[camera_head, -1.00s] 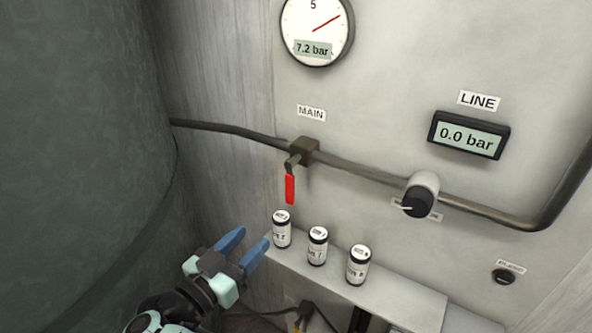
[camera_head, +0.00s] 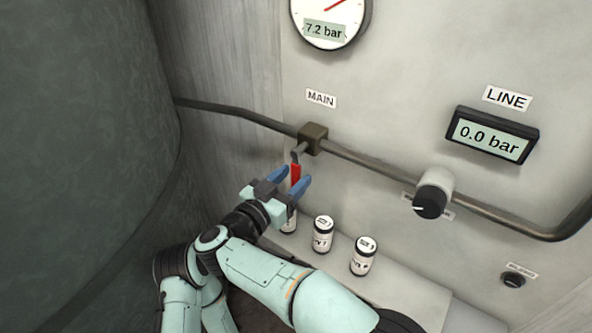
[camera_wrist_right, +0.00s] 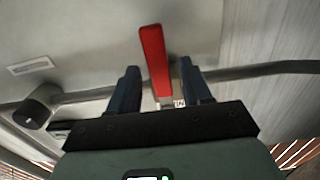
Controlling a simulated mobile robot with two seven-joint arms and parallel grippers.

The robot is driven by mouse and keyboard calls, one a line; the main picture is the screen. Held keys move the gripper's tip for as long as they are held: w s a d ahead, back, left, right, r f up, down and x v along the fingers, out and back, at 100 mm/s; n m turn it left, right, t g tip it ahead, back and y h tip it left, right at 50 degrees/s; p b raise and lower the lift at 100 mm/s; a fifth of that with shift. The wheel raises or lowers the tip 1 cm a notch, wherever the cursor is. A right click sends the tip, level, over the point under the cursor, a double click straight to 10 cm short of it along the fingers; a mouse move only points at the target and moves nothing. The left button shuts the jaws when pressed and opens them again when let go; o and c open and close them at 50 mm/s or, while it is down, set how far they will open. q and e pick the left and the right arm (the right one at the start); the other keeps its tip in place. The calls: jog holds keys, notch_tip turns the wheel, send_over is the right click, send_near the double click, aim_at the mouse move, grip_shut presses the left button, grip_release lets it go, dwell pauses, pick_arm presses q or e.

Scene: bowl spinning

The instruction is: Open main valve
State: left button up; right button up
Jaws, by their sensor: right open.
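The main valve (camera_head: 312,139) is a dark block on the pipe below the MAIN label (camera_head: 321,98). Its red handle (camera_head: 296,171) hangs straight down. My right gripper (camera_head: 293,181) is at the handle, its blue fingers open on either side of it. In the right wrist view the red handle (camera_wrist_right: 154,55) shows between the two dark fingers of the right gripper (camera_wrist_right: 160,72), with gaps at both sides. The handle's lower end is partly hidden by the gripper in the head view. My left gripper is not in view.
Several canisters, such as the middle one (camera_head: 322,234), stand on a ledge (camera_head: 405,290) below; one is partly behind my gripper. The pressure gauge (camera_head: 325,30) reads 7.2 bar, the LINE display (camera_head: 490,136) 0.0 bar. A black knob (camera_head: 430,203) is on the pipe at right.

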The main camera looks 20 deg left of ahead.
jog(key=shift+x, duration=1)
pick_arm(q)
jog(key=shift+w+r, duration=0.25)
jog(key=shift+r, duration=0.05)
pick_arm(e)
grip_shut()
jog(key=shift+s, duration=0.1)
